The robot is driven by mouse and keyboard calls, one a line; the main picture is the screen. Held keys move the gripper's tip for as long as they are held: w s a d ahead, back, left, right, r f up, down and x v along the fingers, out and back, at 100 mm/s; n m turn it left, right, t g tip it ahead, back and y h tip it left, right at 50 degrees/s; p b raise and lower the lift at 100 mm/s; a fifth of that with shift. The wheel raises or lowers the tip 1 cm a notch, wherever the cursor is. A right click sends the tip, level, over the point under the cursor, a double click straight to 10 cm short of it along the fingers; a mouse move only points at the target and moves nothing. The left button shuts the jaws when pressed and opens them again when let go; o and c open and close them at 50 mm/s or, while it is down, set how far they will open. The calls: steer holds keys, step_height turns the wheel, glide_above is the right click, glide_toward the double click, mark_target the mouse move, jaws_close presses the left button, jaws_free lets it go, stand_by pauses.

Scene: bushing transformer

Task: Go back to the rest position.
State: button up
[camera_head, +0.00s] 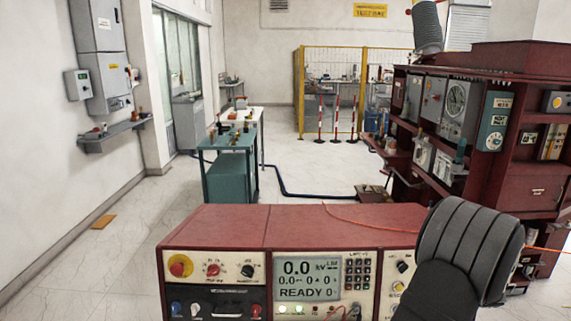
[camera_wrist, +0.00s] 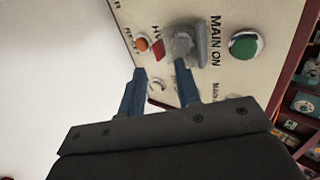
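My gripper (camera_wrist: 160,68) shows in the wrist view as two blue fingers with a clear gap between them; it is open and empty. Just beyond the right fingertip is a grey knob (camera_wrist: 182,43) on a cream panel (camera_wrist: 270,18); I cannot tell whether finger and knob touch. The panel is marked MAIN ON and has a green button (camera_wrist: 244,45) and a small orange-red button (camera_wrist: 142,44). In the head view my dark ribbed arm stands at the lower right, and the gripper itself is not visible there.
A red test console (camera_head: 230,228) with a display reading READY stands in front. A dark red rack (camera_head: 520,185) of instruments stands at the right. A teal cart (camera_head: 230,175) is left of centre. Yellow fencing (camera_head: 299,95) stands at the back. The floor at left is mostly clear.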

steer(key=shift+w+r+g, duration=0.35)
steer(key=shift+r+g, duration=0.4)
steer(key=shift+g, duration=0.55)
steer(key=shift+w+r+g, duration=0.3)
steer(key=shift+r+g, duration=0.4)
steer(key=shift+g, duration=0.6)
steer(key=shift+w+r+g, duration=0.35)
steer(key=shift+r+g, duration=0.4)
steer(key=shift+g, duration=0.55)
steer(key=shift+s, duration=0.1)
steer(key=shift+s+f+t, duration=0.3)
steer(key=shift+f+t, duration=0.25)
steer(key=shift+t, duration=0.45)
steer(key=shift+s+f+t, duration=0.25)
steer(key=shift+f+t, duration=0.3)
steer(key=shift+t, duration=0.45)
steer(key=shift+s+f+t, duration=0.3)
steer(key=shift+f+t, duration=0.25)
steer(key=shift+t, duration=0.45)
